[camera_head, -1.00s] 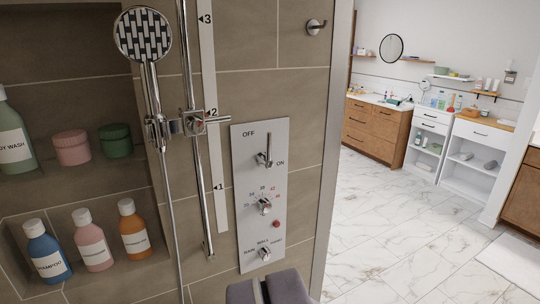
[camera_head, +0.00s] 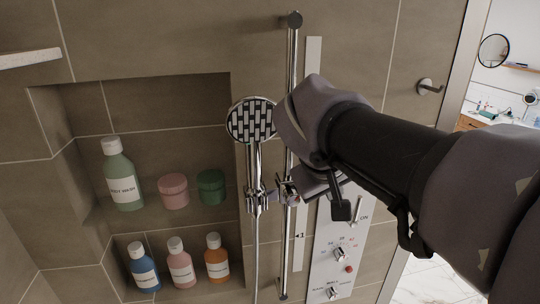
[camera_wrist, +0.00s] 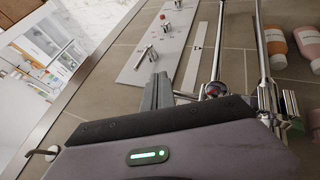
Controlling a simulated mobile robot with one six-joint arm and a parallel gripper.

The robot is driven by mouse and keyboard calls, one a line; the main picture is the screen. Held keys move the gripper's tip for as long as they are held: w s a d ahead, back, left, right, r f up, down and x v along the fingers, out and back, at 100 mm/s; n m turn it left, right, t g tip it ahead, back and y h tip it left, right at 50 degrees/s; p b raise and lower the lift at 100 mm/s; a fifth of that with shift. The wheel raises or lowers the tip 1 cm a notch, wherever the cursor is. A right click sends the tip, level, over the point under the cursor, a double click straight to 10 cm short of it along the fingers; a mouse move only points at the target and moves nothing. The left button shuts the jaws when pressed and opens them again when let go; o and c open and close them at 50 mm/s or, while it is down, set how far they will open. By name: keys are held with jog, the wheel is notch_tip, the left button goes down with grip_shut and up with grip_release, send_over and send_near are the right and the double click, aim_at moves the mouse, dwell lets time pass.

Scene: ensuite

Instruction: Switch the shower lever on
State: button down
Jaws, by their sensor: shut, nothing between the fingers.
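The shower control panel (camera_head: 325,262) is a tall pale plate on the tiled wall. Its metal lever (camera_head: 356,208) is near the top and points upward, with the ON label to its right. In the wrist view the panel (camera_wrist: 182,45) and the lever (camera_wrist: 148,52) show ahead of the fingertips. My gripper (camera_head: 342,211) is shut and empty, with its dark fingers just left of the lever in the head view. The fingers (camera_wrist: 158,92) also show in the wrist view. I cannot tell if they touch the lever. My arm hides the panel's top and the OFF label.
The shower head (camera_head: 251,120) and its rail (camera_head: 292,80) are close to the left of my gripper. A wall niche farther left holds several bottles and two jars (camera_head: 173,190). A wall hook (camera_head: 428,87) is at the right. A temperature knob (camera_head: 340,254) is below the lever.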

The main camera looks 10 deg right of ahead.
jog(key=w+d+f+b, duration=0.1)
jog(key=w+d+f, duration=0.4)
jog(key=d+f, duration=0.2)
jog(key=shift+w+d+f+b, duration=0.3)
jog(key=shift+w+f+b, duration=0.05)
jog(key=shift+f, duration=0.15)
